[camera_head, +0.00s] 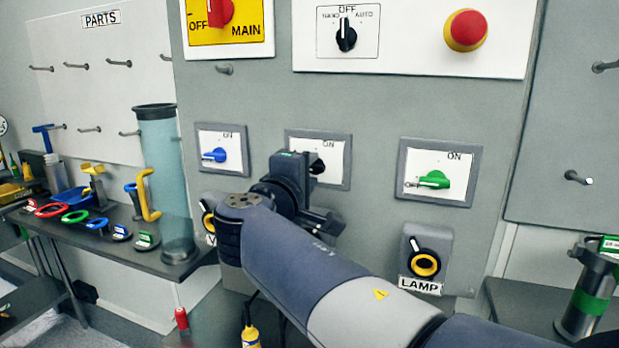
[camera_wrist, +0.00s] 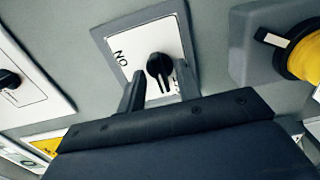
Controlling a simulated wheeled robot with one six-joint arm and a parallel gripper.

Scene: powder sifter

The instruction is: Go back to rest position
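My gripper (camera_head: 312,190) is in front of the middle switch plate (camera_head: 337,146) on the grey cabinet and partly hides it. The wrist view shows my gripper (camera_wrist: 160,82) open, its two dark fingers apart. The black knob (camera_wrist: 160,66) of that plate shows in the gap between the fingers. I cannot tell whether the knob lies between the fingertips or just beyond them, but no finger visibly presses on it. In the head view, only a part of the black knob (camera_head: 318,165) shows past my gripper.
A blue switch (camera_head: 214,155) is on the left and a green switch (camera_head: 434,180) on the right. Below is the yellow-ringed LAMP switch (camera_head: 425,263). A red button (camera_head: 466,30) is above. A shelf (camera_head: 150,262) with coloured tools and a clear cylinder (camera_head: 165,180) stands left.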

